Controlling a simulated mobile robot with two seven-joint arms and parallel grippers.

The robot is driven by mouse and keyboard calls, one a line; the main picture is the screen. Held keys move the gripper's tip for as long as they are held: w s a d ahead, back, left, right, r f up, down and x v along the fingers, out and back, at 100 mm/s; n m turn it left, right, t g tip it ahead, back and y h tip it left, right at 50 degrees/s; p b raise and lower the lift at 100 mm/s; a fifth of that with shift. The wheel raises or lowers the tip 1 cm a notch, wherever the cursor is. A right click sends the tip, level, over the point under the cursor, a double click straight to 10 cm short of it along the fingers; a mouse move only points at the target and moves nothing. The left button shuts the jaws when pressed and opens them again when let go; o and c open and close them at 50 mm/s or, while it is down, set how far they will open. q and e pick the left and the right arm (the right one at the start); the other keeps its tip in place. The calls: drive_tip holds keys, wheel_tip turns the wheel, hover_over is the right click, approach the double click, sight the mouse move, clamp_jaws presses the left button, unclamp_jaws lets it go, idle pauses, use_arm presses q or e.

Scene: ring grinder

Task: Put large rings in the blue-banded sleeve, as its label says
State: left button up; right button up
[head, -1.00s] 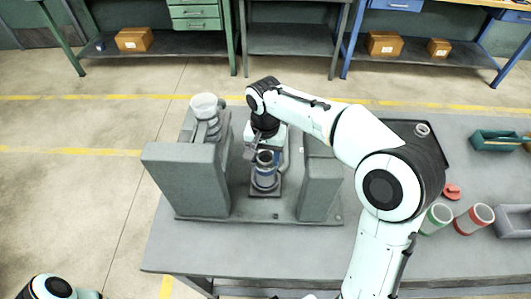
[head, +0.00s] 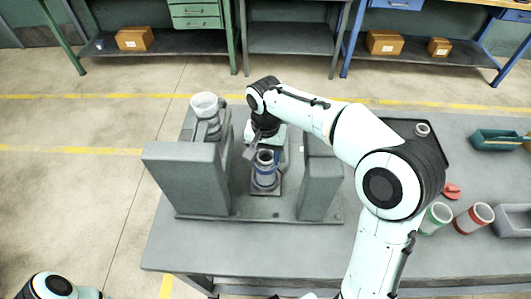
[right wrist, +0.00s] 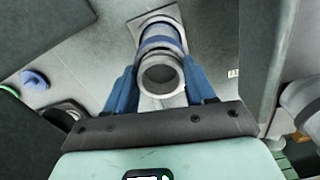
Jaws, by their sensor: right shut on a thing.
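The blue-banded sleeve (head: 265,171) is a grey tube with a blue band. It stands upright on a dark square plate between the two grey uprights of the grinder (head: 190,180). In the right wrist view the sleeve (right wrist: 160,60) shows its open round mouth towards me, with the blue band below the rim. My right gripper (right wrist: 161,88) has one blue finger on each side of the sleeve and is shut on it near its upper end. No rings can be made out inside the sleeve. My left gripper is out of view.
A green-banded sleeve (head: 437,216), a red-banded sleeve (head: 473,218), a red object (head: 452,190), a teal bin (head: 497,141) and a grey bin (head: 514,222) lie at the right. The table front is clear.

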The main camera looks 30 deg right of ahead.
idle(0.4)
drive_tip(key=o, duration=1.5)
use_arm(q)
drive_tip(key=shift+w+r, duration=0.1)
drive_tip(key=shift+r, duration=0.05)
use_arm(e)
drive_tip(key=shift+r, duration=0.1)
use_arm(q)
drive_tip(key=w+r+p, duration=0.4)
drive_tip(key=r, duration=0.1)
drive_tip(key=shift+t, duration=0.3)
use_arm(e)
wheel_tip(320, 180, up, 7)
drive_tip(key=shift+s, duration=0.2)
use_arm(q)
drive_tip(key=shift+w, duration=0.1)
use_arm(e)
drive_tip(key=shift+a, duration=0.1)
